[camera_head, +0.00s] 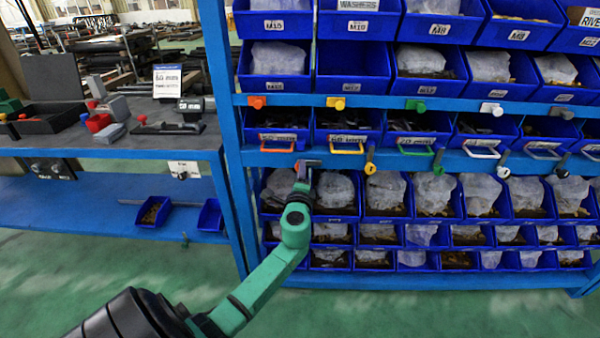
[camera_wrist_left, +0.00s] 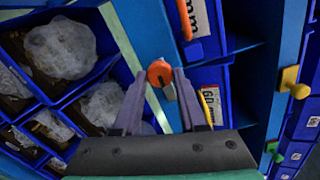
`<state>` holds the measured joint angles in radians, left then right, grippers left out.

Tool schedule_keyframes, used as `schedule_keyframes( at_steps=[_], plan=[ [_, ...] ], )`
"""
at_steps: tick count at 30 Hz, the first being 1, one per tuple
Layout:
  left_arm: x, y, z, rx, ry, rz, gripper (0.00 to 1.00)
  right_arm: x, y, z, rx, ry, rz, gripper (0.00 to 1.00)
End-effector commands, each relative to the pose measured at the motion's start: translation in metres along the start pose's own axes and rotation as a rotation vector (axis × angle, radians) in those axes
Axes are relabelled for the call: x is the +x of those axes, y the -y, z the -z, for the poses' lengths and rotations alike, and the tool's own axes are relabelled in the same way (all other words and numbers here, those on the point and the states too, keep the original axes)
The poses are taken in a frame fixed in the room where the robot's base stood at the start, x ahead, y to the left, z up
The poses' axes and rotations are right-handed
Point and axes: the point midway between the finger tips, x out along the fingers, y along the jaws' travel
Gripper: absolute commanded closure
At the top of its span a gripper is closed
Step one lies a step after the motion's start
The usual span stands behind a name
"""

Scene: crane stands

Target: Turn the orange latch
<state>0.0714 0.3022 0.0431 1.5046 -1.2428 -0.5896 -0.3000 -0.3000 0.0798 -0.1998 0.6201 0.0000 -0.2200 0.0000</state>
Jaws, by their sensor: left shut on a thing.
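My left gripper (camera_wrist_left: 155,98) is shut on that bar, with a finger on each side. In the head view my left gripper (camera_head: 306,166) is at the shelf's lower blue rail, just right of the orange drawer handle (camera_head: 277,149). There the latch is mostly hidden behind the gripper. My right gripper is in neither view.
A yellow latch (camera_head: 370,161) and a green latch (camera_head: 438,160) hang further right on the rail. An orange knob (camera_head: 257,101) is on the rail above. Blue bins (camera_head: 335,213) with bagged parts fill the rows below. A workbench (camera_head: 130,142) stands left.

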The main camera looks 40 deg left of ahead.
Motion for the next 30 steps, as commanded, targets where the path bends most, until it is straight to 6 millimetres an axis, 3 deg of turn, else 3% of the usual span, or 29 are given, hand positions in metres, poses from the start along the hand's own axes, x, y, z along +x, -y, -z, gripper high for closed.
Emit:
schedule_keyframes(
  at_steps=[5,6,8,20,23,30],
  plan=[
    [-0.001,-0.002,0.001,0.000,-0.003,-0.002,1.00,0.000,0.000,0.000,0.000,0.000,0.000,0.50],
    [-0.001,-0.002,0.001,0.000,-0.003,-0.002,0.48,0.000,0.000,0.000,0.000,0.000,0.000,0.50],
    [0.000,-0.001,0.001,0.000,-0.002,-0.002,0.29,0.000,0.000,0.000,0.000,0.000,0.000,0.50],
    [-0.007,-0.002,0.001,-0.001,-0.002,-0.002,0.29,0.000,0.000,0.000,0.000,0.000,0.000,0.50],
    [-0.024,-0.002,0.001,-0.001,-0.004,-0.002,0.29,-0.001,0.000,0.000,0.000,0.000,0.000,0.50],
    [-0.093,-0.003,0.001,-0.003,-0.002,-0.005,0.29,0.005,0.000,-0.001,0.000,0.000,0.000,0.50]
  ],
)
